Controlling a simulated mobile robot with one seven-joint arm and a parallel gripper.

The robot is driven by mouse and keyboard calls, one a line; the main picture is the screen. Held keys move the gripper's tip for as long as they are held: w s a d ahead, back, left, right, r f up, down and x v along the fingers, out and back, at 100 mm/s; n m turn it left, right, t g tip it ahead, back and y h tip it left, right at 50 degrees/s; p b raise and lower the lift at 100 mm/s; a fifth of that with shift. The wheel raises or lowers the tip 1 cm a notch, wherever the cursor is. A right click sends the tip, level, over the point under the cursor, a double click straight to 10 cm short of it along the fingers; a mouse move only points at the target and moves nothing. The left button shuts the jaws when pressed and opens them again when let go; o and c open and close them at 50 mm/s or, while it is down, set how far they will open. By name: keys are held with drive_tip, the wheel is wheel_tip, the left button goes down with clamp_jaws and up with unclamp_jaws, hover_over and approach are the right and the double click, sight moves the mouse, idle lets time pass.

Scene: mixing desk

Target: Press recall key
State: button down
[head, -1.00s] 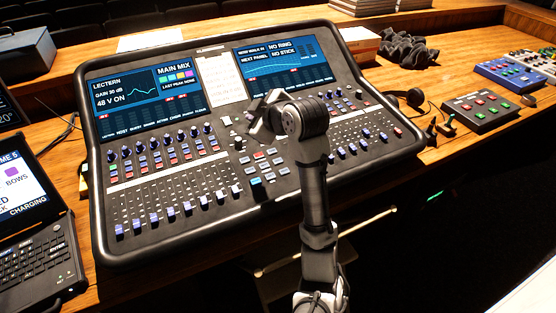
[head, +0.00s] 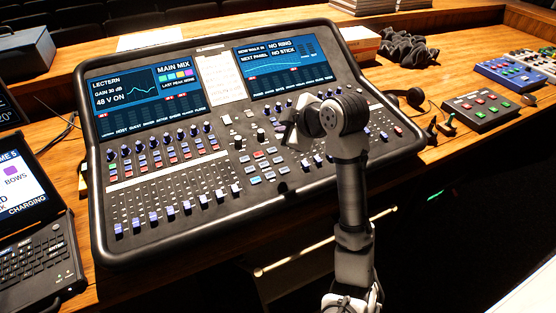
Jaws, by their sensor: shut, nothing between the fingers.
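The mixing desk (head: 180,240) stands on the wooden counter, with two lit screens along its top. A block of small grey, red and blue keys (head: 262,165) sits in its middle, between the fader banks. The key labels are too small to read, so I cannot tell which is the recall key. My gripper (head: 289,138) is shut and empty, just right of this key block. It covers part of the desk behind it. I cannot tell whether its tips touch the desk.
Left of the desk are a laptop-like device (head: 35,258) and a grey case (head: 26,52). To the right are a headset (head: 412,98), small stick controls (head: 440,128), a button box (head: 480,110) and a blue box (head: 510,74). The counter's front edge drops into darkness.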

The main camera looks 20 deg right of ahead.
drive_tip(key=f+b, duration=0.3)
drive_tip(key=f, duration=0.2)
drive_tip(key=w+f+b, duration=0.1)
drive_tip(key=f+b, duration=0.1)
drive_tip(key=f, duration=0.1)
drive_tip(key=shift+f+b, duration=0.1)
drive_tip(key=shift+b, duration=0.2)
drive_tip(key=shift+f, duration=0.1)
idle(1.6)
drive_tip(key=shift+f+b, duration=0.3)
drive_tip(key=shift+b, duration=0.1)
drive_tip(key=shift+f+b, duration=0.35)
drive_tip(key=shift+f, duration=0.05)
idle(0.3)
drive_tip(key=shift+r, duration=0.1)
drive_tip(key=shift+r+p, duration=0.55)
drive_tip(key=shift+r, duration=0.15)
drive_tip(key=shift+s+r+p, duration=0.15)
drive_tip(key=shift+r+p, duration=0.75)
drive_tip(key=shift+r, duration=0.4)
drive_tip(key=shift+s+r+p, duration=0.15)
drive_tip(key=shift+r+p, duration=0.75)
drive_tip(key=shift+r, duration=0.35)
